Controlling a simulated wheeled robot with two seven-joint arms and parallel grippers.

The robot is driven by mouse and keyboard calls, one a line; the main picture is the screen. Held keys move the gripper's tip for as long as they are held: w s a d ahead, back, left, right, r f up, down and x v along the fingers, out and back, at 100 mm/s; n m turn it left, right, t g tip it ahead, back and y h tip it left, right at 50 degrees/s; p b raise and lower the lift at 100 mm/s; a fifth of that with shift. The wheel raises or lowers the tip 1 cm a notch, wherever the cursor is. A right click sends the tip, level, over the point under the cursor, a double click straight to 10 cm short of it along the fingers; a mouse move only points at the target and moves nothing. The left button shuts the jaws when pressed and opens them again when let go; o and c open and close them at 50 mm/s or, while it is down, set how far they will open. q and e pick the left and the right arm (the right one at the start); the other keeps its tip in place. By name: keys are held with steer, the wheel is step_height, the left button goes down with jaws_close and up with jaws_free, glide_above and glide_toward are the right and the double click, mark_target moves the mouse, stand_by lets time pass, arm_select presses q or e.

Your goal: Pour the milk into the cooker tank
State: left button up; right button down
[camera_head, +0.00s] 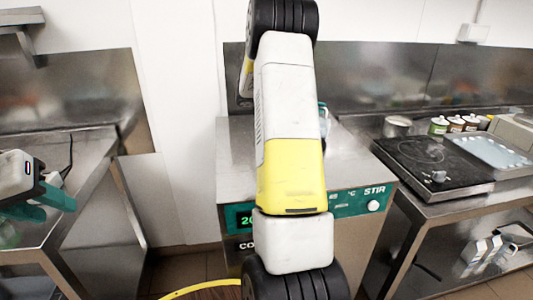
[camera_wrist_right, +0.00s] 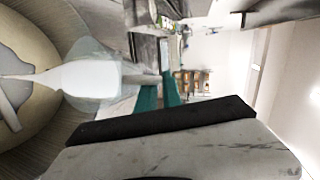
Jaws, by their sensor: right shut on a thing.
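The cooker (camera_head: 236,165), a steel machine with a green front panel marked STIR, stands in the middle of the head view, partly hidden by my right arm. In the right wrist view, the round tank opening (camera_wrist_right: 28,32) fills the left side. My right gripper (camera_wrist_right: 160,92) has green fingers shut on a clear container (camera_wrist_right: 92,48), which lies tilted over the opening. White milk (camera_wrist_right: 92,77) is inside it, and a pale shape spreads from it toward the tank. My left gripper (camera_head: 42,195) is over the left counter; its finger gap is unclear.
A steel counter (camera_head: 85,150) stands at the left. A right counter holds a black hotplate (camera_head: 435,160), a pot (camera_head: 397,126) and several small jars (camera_head: 455,124). White cartons (camera_head: 485,250) lie on its lower shelf. A yellow hose (camera_head: 200,287) lies on the floor.

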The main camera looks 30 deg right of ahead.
steer(key=shift+w+a, duration=0.1)
steer(key=shift+r, duration=0.1)
steer(key=shift+a+r+h, duration=0.1)
steer(key=shift+h, duration=0.2)
steer(key=shift+w+a+r+n+g+h+b, duration=0.2)
steer(key=shift+a+r+n+g+h+b, duration=0.15)
steer(key=shift+a+h+b, duration=0.25)
stand_by(0.5)
steer(key=s+d+f+m+t+y+b, duration=0.1)
steer(key=s+d+f+m+t+y, duration=0.2)
steer(key=s+d+y, duration=0.3)
steer(key=d+y, duration=0.1)
steer(key=y, duration=0.2)
steer(key=shift+s+d+f, duration=0.15)
steer(key=shift+d+f, duration=0.25)
steer(key=shift+d+r+t+y+b, duration=0.1)
steer(key=shift+d+t+y+b, duration=0.05)
steer(key=shift+t+y+b, duration=0.2)
